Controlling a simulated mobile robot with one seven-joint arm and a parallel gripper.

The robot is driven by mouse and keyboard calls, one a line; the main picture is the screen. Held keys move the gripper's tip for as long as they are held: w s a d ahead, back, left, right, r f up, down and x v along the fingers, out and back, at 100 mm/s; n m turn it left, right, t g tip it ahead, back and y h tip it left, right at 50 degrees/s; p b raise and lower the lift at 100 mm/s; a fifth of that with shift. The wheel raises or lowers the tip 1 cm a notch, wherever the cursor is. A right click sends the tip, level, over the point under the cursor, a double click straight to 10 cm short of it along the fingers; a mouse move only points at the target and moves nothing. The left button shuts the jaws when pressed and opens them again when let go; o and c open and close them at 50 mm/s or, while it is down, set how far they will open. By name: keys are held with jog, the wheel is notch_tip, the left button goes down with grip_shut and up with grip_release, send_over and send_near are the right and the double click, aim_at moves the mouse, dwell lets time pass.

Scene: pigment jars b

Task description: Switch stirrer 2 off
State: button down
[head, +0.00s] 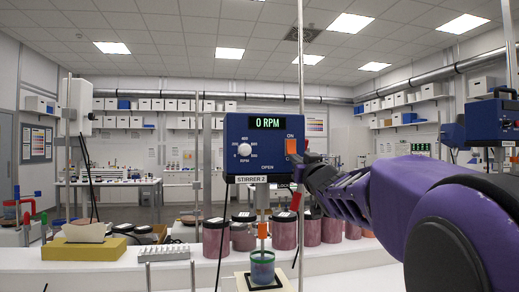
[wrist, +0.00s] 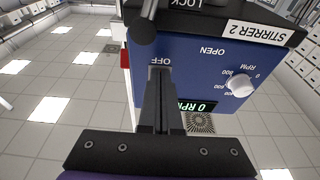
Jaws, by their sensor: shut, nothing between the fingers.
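Stirrer 2 (head: 262,170) is a blue box on a stand, with its label below the panel; it also shows upside down in the wrist view (wrist: 200,60). Its display (head: 268,123) reads 0 RPM. An orange rocker switch (head: 291,147) sits at the panel's right, under the word ON. My gripper (head: 301,164) is shut and empty, with its fingertips at the switch's lower end. In the wrist view the shut fingers (wrist: 161,82) point at the panel beside the word OFF and hide the switch. I cannot tell whether they touch it.
A beaker (head: 262,270) stands under the stirrer. Several jars of reddish pigment (head: 284,232) stand behind it. A yellow tissue box (head: 84,248) and a white rack (head: 164,253) are at the left. A thin upright rod (head: 301,60) passes close to my gripper.

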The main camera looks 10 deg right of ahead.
jog(key=shift+w, duration=0.15)
jog(key=shift+w, duration=0.35)
jog(key=v, duration=0.2)
jog(key=r+v, duration=0.1)
jog(key=v, duration=0.1)
jog(key=shift+s, duration=0.1)
dwell(0.4)
